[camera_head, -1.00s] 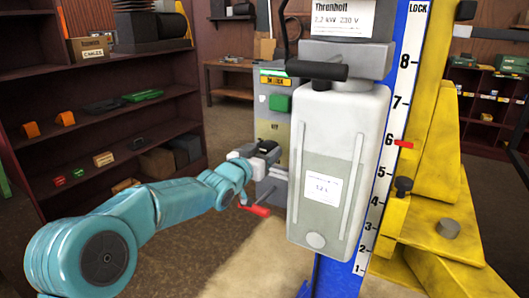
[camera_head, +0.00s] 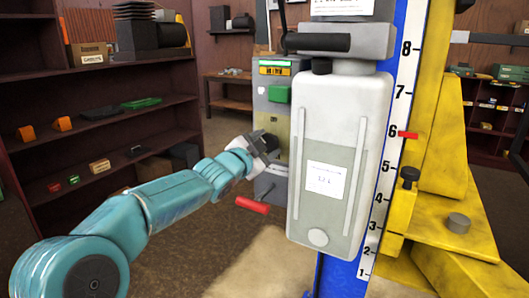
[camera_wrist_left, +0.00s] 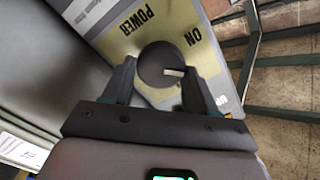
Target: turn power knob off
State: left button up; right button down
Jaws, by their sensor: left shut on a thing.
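The power knob (camera_wrist_left: 158,63) is a round dark knob with a white pointer mark, on a yellowish panel (camera_wrist_left: 125,42) lettered POWER and ON. In the left wrist view its mark points right, away from the word ON; any label there is not readable. My left gripper (camera_wrist_left: 160,78) has one finger on each side of the knob and is shut on it. In the head view, my left gripper (camera_head: 266,146) is against the front of the grey control box (camera_head: 283,112), hiding the knob. My right gripper is not in view.
A green button (camera_head: 278,94) sits higher on the box. A red-handled lever (camera_head: 252,205) sticks out below my gripper. A large white-grey tank (camera_head: 326,160) stands close on the right, before a blue post with a number scale (camera_head: 384,185). Shelves (camera_head: 95,110) stand left.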

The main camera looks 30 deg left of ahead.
pick_arm(q)
jog(key=m, duration=0.1)
jog(key=m+b, duration=0.1)
jog(key=m, duration=0.2)
jog(key=shift+f+m+b, duration=0.25)
jog(key=shift+m+b, duration=0.05)
jog(key=shift+b, duration=0.05)
jog(key=m+b, duration=0.1)
jog(key=m, duration=0.3)
jog(key=shift+d, duration=0.1)
jog(key=shift+m, duration=0.3)
jog(key=o, duration=1)
jog(key=shift+s+a+b, duration=0.15)
jog(key=shift+s+b, duration=0.55)
jog(key=shift+s, duration=3.4)
jog(key=shift+s+a+b, duration=0.15)
jog(key=shift+s+b, duration=0.5)
jog(key=shift+s, duration=3.45)
